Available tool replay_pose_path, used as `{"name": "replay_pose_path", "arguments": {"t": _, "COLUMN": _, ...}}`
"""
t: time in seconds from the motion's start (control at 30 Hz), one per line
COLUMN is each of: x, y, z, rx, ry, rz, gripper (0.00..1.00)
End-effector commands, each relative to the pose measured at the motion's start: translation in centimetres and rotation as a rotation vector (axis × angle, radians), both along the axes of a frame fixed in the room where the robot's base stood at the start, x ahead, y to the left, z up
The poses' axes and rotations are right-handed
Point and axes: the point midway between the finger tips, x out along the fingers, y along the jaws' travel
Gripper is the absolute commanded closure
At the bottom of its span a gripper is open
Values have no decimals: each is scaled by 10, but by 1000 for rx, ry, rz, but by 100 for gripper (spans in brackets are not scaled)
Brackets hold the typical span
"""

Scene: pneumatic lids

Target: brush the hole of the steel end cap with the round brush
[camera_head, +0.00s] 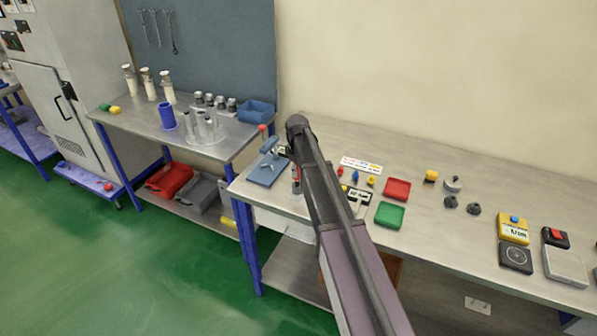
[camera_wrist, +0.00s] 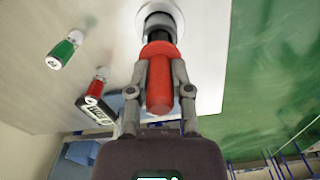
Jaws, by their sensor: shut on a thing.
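In the wrist view my gripper (camera_wrist: 160,85) is shut on a red handle (camera_wrist: 159,65), which I take for the round brush. A black part extends from the handle's far end toward a pale round ring (camera_wrist: 158,14). I cannot tell whether its tip is inside the ring, or whether the ring is a stand or a cap. On the right bench, a silver-grey notched part (camera_head: 453,184) stands near two dark grey parts (camera_head: 473,209). I cannot tell which is the steel end cap.
A blue press (camera_head: 266,171) stands left of my arm. Red (camera_head: 397,189) and green (camera_head: 390,215) trays lie right of it.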

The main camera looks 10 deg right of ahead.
Motion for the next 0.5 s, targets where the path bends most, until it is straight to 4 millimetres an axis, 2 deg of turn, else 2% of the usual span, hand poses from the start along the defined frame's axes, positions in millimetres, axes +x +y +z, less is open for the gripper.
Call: {"name": "replay_pose_path", "arguments": {"t": 0.5, "x": 0, "y": 0, "z": 2, "rx": 0, "ry": 0, "rz": 0, "gripper": 100}}
